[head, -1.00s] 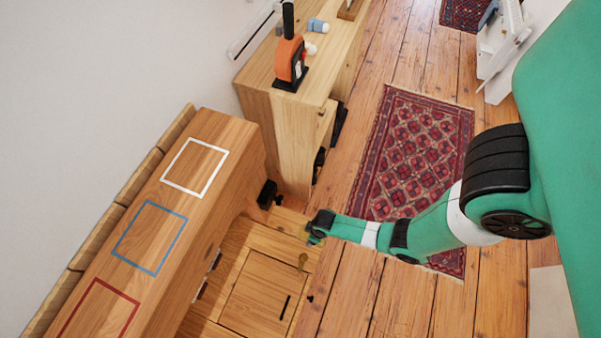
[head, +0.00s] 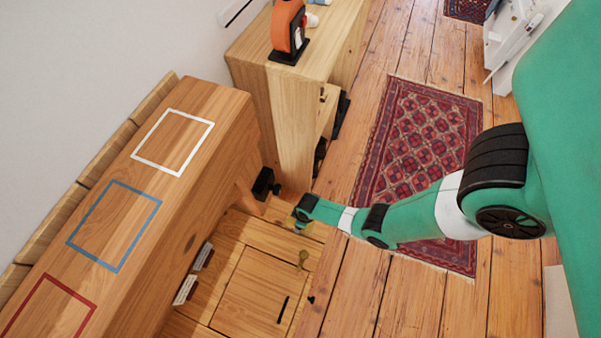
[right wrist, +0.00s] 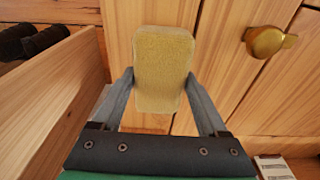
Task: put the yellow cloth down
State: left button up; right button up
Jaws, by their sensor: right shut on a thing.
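The yellow cloth (right wrist: 163,68) is a small, block-like, folded yellow piece in the right wrist view. My right gripper (right wrist: 161,78) is shut on it, with one finger against each side. The cloth is held up in front of pale wooden panels. In the head view my right arm reaches in from the right, and its wrist ends beside the wooden furniture; I cannot make out the cloth there. My left gripper is not in view.
A wooden top at left carries white (head: 173,141), blue (head: 115,226) and red (head: 50,310) outlined squares, all empty. A wooden cabinet (head: 292,110) with an orange-and-black object (head: 288,28) stands behind. A brass knob (right wrist: 268,42) is right of the cloth. A patterned rug (head: 428,140) lies on the floor.

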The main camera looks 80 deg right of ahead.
jog(key=shift+f, duration=0.25)
jog(key=o, duration=1.4)
jog(key=shift+r, duration=0.1)
jog(key=shift+o, duration=0.2)
jog(key=shift+r, duration=0.15)
notch_tip(320, 180, up, 12)
jog(key=s+p, duration=0.1)
jog(key=p, duration=1)
jog(key=shift+s+a+p, duration=0.15)
jog(key=shift+s+p, duration=0.05)
jog(key=shift+p, duration=0.15)
